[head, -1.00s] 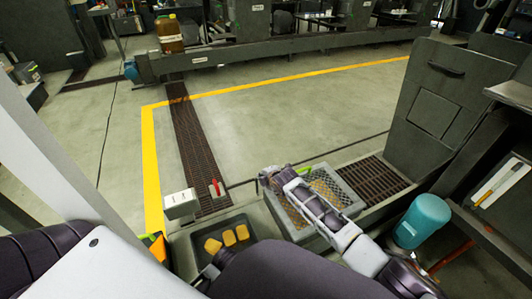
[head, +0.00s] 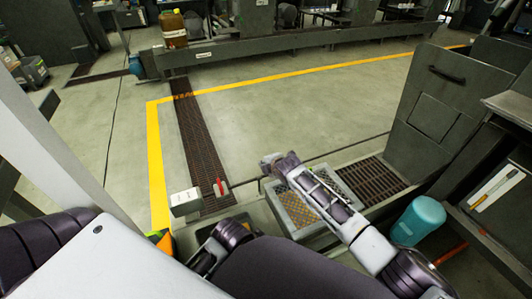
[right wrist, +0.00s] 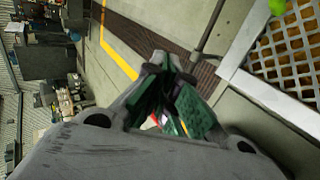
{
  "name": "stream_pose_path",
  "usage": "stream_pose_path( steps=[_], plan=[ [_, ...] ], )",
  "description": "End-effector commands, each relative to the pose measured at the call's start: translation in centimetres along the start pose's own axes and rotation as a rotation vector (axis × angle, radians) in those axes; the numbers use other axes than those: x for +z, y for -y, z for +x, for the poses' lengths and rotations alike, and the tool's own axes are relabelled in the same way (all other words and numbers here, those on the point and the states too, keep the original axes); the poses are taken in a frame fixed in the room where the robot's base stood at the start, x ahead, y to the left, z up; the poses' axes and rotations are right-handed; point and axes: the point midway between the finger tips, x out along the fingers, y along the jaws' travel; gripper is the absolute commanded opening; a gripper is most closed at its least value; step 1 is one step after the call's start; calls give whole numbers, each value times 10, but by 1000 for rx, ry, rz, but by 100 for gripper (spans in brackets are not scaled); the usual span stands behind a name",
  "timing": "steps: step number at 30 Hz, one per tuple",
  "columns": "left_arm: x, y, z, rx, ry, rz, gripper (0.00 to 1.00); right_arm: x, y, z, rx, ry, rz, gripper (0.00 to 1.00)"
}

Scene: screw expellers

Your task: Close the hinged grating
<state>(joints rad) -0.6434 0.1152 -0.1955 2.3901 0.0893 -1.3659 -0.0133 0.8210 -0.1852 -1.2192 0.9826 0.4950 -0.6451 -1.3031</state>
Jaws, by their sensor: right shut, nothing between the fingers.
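A pale-framed mesh grating (head: 290,215) lies at the near centre of the head view, partly hidden under my right arm. The right wrist view shows its mesh (right wrist: 290,55) with yellow pieces below, and a lime-green part (right wrist: 277,6) at its edge. I cannot tell how far it is swung on its hinge. My right gripper (head: 268,163) is at the grating's far left corner. In the right wrist view its fingers (right wrist: 165,95) are shut and empty, apart from the frame. A dark part of my left arm shows at the bottom; its fingers cannot be made out.
A dark slatted floor grate (head: 370,180) lies right of the mesh. A teal cylinder (head: 418,220) and a dark cabinet (head: 435,115) stand at the right. A white box (head: 185,202) and a red-handled part (head: 219,187) are at the left.

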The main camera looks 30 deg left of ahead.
Motion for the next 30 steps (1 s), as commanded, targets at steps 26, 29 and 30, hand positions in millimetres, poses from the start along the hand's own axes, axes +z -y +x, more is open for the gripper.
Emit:
stream_pose_path(
  steps=[26,29,30],
  plan=[
    [-1,6,-15,-30,53,3,74,0,-37,-30,0,0,1,0],
    [-1,6,-15,-30,53,3,74,0,-37,-30,0,0,1,0],
    [0,6,-15,-30,54,3,74,0,-37,-30,0,0,1,0]
  ],
)
